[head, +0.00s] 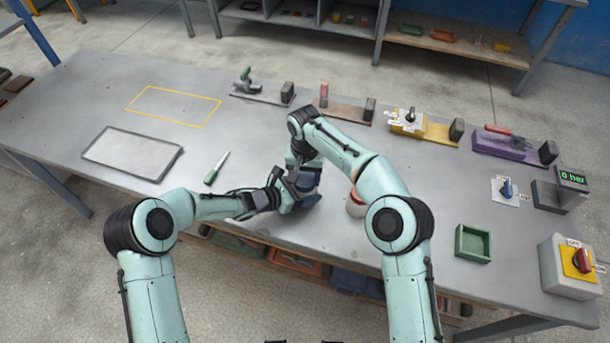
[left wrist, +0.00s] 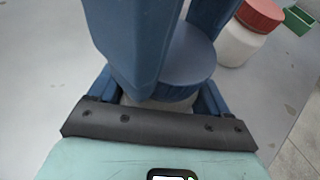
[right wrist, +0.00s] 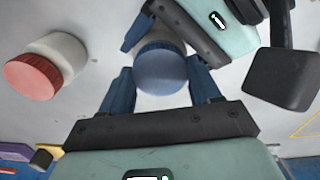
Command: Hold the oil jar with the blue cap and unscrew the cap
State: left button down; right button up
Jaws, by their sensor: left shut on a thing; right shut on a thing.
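The oil jar with the blue cap stands on the table, mostly hidden in the head view by my two grippers. Its blue cap (left wrist: 187,62) shows from above in the left wrist view, with a little of the pale jar body (left wrist: 160,103) below. My left gripper (head: 292,196) is shut on the jar body from the side. My right gripper (head: 304,172) comes from above and is shut on the blue cap (right wrist: 160,70), one finger on each side in the right wrist view. The cap sits on the jar; I cannot tell how far it is turned.
A white jar with a red cap (right wrist: 45,68) stands close by, just right of my grippers in the head view. A marker-like tool (head: 217,168) and a grey tray (head: 131,152) lie to the left. A green box (head: 473,244) and a switch box (head: 570,268) stand right.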

jog(key=shift+d, duration=0.15)
jog(key=o, duration=1.1)
jog(key=shift+o, duration=0.4)
